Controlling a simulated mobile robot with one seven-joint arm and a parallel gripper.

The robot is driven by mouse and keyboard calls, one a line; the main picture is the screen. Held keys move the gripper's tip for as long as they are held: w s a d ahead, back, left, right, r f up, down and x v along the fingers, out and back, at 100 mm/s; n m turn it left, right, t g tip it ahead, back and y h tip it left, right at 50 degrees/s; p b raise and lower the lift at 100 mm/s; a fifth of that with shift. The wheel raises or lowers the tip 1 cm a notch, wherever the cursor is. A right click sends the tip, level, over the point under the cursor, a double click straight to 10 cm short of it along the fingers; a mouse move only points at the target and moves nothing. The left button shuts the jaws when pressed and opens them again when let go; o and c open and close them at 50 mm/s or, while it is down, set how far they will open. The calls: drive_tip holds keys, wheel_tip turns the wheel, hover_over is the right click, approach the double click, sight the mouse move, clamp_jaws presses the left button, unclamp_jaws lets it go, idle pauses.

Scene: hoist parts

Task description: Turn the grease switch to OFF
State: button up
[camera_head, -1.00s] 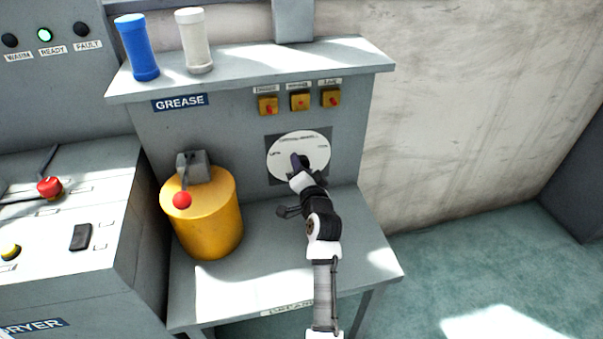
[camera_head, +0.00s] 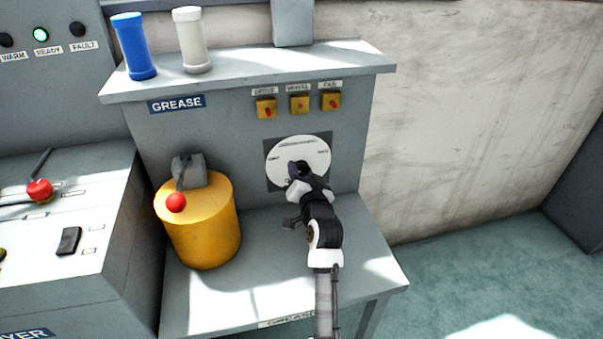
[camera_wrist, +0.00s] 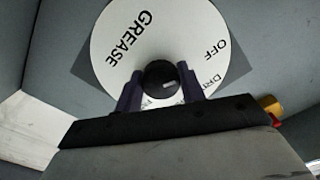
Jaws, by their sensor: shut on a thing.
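The grease switch is a round white dial (camera_head: 312,150) on a dark square plate on the panel. In the wrist view the dial (camera_wrist: 112,62) shows the words GREASE and OFF and part of a third word starting with DR. A black round knob (camera_wrist: 160,76) stands at its middle, with a short pale mark on its right side. I cannot tell for sure which word the mark points to. My gripper (camera_head: 294,170) is at the dial and covers the knob in the head view. Its dark fingers (camera_wrist: 160,92) are shut on the knob from both sides.
A yellow drum (camera_head: 205,235) with a red-balled lever (camera_head: 176,202) stands left of my arm on the bench (camera_head: 375,270). Three small yellow switches (camera_head: 299,104) sit above the dial. Blue (camera_head: 135,45) and white (camera_head: 192,40) cylinders stand on the top shelf.

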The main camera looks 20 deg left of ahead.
drive_tip(key=o, duration=1)
drive_tip(key=shift+c, duration=0.2)
drive_tip(key=b+v, duration=0.2)
drive_tip(key=v, duration=1.1)
drive_tip(key=shift+s+d, duration=0.25)
drive_tip(key=shift+s, duration=0.1)
